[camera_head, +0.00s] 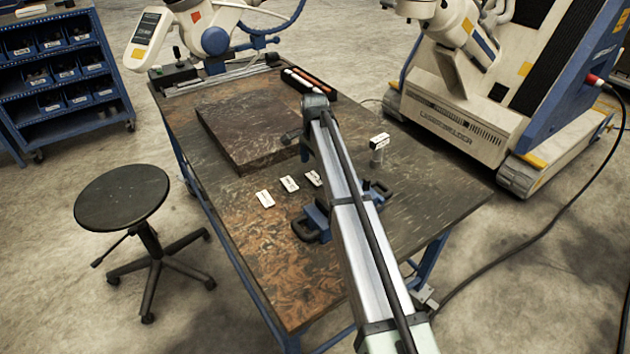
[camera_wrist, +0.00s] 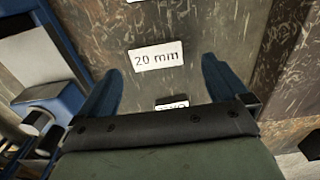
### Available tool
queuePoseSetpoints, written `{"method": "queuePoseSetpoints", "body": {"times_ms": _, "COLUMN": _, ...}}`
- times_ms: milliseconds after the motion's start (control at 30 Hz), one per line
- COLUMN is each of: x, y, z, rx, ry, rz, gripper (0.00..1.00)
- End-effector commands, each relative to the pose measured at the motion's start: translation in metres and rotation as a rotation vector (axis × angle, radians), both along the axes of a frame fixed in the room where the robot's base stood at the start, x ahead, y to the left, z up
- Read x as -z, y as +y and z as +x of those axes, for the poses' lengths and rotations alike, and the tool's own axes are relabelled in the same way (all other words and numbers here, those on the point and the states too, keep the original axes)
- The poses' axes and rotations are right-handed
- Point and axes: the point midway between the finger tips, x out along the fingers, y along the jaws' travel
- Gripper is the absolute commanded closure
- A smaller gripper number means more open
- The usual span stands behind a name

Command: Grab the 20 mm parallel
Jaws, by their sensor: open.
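A white label reading "20 mm" (camera_wrist: 156,57) lies on the worn bench top, between and just beyond my fingertips in the wrist view. My gripper (camera_wrist: 160,70) is open, with one blue finger on each side of the label and nothing held. A second, smaller white-marked piece (camera_wrist: 172,101) shows close to the palm, partly hidden by it. I cannot make out a separate metal parallel beside the "20 mm" label. In the head view three white labels (camera_head: 289,184) lie in a row on the bench; their text is too small to read.
A dark, raised plate (camera_head: 248,124) lies behind the labels. A small black-and-white block (camera_head: 379,139) stands to the right. The bench front (camera_head: 297,285) is clear. A stool (camera_head: 122,196) is at left.

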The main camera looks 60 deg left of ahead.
Motion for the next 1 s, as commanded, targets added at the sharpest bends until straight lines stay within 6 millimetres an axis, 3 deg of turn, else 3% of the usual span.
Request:
{"method": "queuePoseSetpoints", "body": {"times_ms": 300, "x": 0.04, "y": -0.005, "z": -0.001, "rx": 0.0, "ry": 0.001, "rz": -0.002, "gripper": 0.0}}
{"method": "queuePoseSetpoints", "body": {"times_ms": 567, "x": 0.043, "y": -0.005, "z": -0.001, "rx": 0.0, "ry": 0.0, "rz": 0.0, "gripper": 0.0}}
{"method": "queuePoseSetpoints", "body": {"times_ms": 1000, "x": 0.043, "y": -0.005, "z": -0.001, "rx": 0.0, "ry": 0.0, "rz": 0.0, "gripper": 0.4}}
